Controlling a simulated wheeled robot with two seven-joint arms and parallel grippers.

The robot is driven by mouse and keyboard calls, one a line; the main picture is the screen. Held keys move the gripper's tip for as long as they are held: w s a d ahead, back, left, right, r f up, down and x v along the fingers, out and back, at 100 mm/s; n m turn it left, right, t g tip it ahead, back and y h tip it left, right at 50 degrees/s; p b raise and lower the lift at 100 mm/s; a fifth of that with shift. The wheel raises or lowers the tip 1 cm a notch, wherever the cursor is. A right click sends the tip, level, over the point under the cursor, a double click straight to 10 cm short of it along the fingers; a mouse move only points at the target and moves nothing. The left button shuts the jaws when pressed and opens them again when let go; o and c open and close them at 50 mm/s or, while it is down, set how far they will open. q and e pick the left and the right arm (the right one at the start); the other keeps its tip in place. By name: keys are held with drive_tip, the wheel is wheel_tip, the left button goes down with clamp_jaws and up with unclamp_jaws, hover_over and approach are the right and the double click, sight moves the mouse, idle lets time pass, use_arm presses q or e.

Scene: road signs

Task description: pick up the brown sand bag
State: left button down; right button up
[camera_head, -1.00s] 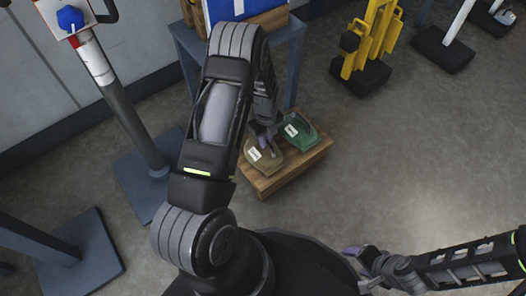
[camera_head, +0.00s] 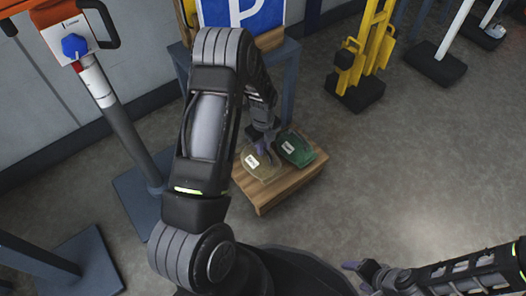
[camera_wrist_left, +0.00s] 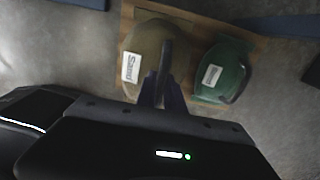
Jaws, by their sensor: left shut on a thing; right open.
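The brown sand bag (camera_head: 255,170) with a white label is at the left of a low wooden stand (camera_head: 285,192). My left gripper (camera_head: 265,146) is over the bag, shut on its top part. In the left wrist view the fingers (camera_wrist_left: 163,88) overlap the brown bag (camera_wrist_left: 143,42), whose label reads "Sand". I cannot tell whether the bag is clear of the stand. My right gripper (camera_head: 352,270) is open and empty at the lower right, well away from the bag.
A green bag (camera_head: 299,153) lies close beside the brown one on the stand. A blue-grey table (camera_head: 290,80) with a blue parking sign (camera_head: 240,12) stands behind. Sign posts on dark bases stand left and back right.

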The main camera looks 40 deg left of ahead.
use_arm(q)
drive_tip(key=shift+w+r+p, duration=0.1)
drive_tip(key=shift+r+p, duration=0.3)
drive_tip(key=shift+r, duration=1.45)
